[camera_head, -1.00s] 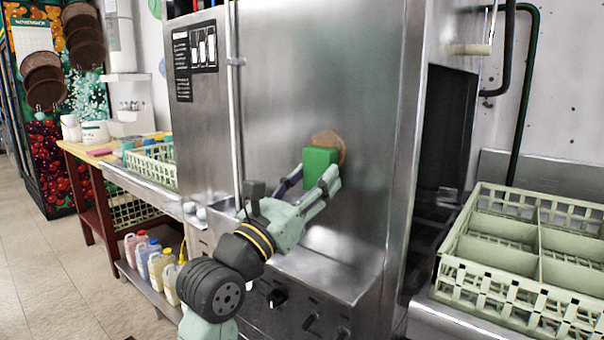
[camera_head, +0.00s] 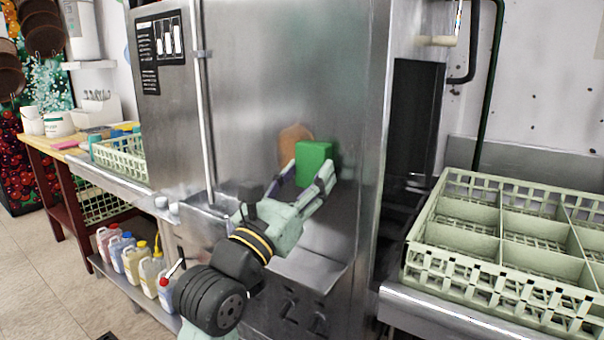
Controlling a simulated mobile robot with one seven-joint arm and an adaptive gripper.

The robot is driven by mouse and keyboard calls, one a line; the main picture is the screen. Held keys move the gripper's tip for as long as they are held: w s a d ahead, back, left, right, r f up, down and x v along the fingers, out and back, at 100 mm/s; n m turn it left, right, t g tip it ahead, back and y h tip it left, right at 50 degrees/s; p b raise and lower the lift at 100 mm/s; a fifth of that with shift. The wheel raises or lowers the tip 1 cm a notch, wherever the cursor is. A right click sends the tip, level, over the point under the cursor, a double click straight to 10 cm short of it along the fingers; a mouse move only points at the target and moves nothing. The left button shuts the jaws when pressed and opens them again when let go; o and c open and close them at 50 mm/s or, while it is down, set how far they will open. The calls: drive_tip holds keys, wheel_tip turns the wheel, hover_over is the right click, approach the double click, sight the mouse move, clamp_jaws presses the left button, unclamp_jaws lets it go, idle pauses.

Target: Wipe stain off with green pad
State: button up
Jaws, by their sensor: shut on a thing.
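The green pad (camera_head: 315,158) is a bright green block between the fingers of my gripper (camera_head: 308,180), which is shut on it. The brown stain (camera_head: 294,142) is a roundish patch on the front of the steel dishwasher (camera_head: 262,85). The pad and gripper hide the stain's lower right part. The pad is at the stain's right side, close to the steel face. I cannot tell whether it touches the steel.
A pale green divided rack (camera_head: 470,235) stands on the right counter. Another rack (camera_head: 120,157) sits on the left counter. Several jugs (camera_head: 135,260) stand on a low shelf at left. A vertical rod (camera_head: 203,110) runs down the dishwasher. Floor at left is clear.

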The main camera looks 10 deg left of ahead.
sight(281, 139)
drive_tip(key=shift+r+p, duration=0.35)
drive_tip(key=shift+r, duration=0.25)
drive_tip(key=shift+w+a+f+b, duration=0.15)
drive_tip(key=shift+w+a, duration=0.35)
drive_tip(key=shift+a, duration=0.75)
drive_tip(key=shift+w+a+r+b, duration=0.15)
drive_tip(key=shift+w+a, duration=0.3)
drive_tip(key=shift+a, duration=0.75)
drive_tip(key=shift+w+a+f+b, duration=0.2)
drive_tip(key=shift+w+a, duration=0.3)
drive_tip(key=shift+a, duration=0.75)
drive_tip(key=shift+r+p, duration=0.8)
drive_tip(key=shift+r, duration=0.2)
drive_tip(key=shift+s+d+f+p, duration=0.1)
drive_tip(key=shift+s+d+p, duration=0.35)
drive_tip(key=shift+d, duration=0.85)
drive_tip(key=shift+s+d+r+p, duration=0.1)
drive_tip(key=shift+s+d+p, duration=0.35)
drive_tip(key=shift+d, duration=0.8)
drive_tip(key=shift+s+d+f+p, duration=0.1)
drive_tip(key=shift+s+d+p, duration=0.35)
drive_tip(key=shift+d, duration=0.85)
drive_tip(key=s+a, duration=0.2)
drive_tip(key=s, duration=0.3)
drive_tip(key=shift+s, duration=0.3)
drive_tip(key=shift+a, duration=0.15)
drive_tip(key=s, duration=0.1)
drive_tip(key=s+a, duration=0.1)
drive_tip(key=shift+s, duration=0.4)
